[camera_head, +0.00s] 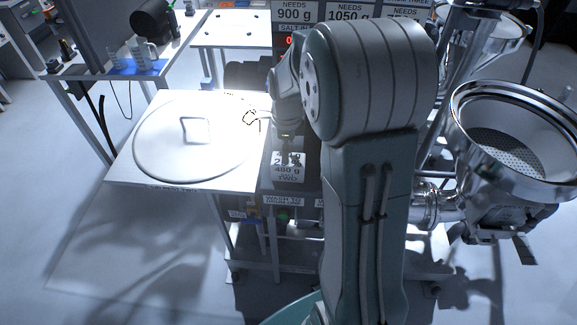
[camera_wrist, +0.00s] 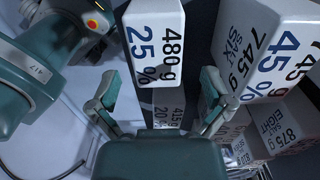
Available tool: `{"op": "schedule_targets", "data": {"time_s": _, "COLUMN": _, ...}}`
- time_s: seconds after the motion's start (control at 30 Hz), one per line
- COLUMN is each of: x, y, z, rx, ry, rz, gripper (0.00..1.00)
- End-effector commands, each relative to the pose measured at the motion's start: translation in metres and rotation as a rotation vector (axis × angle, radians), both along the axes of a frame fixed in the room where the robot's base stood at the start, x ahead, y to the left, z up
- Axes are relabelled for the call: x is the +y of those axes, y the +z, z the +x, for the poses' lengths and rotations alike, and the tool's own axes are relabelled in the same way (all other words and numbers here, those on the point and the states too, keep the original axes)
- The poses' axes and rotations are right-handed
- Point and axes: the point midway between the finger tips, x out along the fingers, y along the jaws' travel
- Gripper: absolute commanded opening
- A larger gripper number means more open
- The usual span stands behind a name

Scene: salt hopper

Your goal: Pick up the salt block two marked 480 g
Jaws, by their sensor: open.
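Salt block two (camera_head: 287,171), white and marked 480 g, shows in the head view just below my gripper (camera_head: 288,150). In the wrist view the block (camera_wrist: 155,45) reads 480 g and 25 % and stands at the top middle. My gripper (camera_wrist: 159,88) is open there, with one finger to the left of the block's line and one to the right. The fingers look apart from the block, and nothing is held. My arm hides part of the area around the block in the head view.
In the wrist view, a block marked 745 g, salt six (camera_wrist: 262,45), stands close on the right. A block marked 415 g (camera_wrist: 168,108) shows lower between the fingers, and block eight (camera_wrist: 285,122) lower right. A white table (camera_head: 120,172) and metal hopper (camera_head: 515,140) flank my arm.

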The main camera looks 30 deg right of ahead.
Motion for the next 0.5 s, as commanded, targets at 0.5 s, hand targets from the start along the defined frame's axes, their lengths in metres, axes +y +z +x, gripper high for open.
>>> {"op": "schedule_targets", "data": {"time_s": 0.5, "x": -0.002, "y": -0.060, "z": -0.005, "rx": 0.001, "ry": 0.002, "rz": 0.001, "gripper": 1.00}}
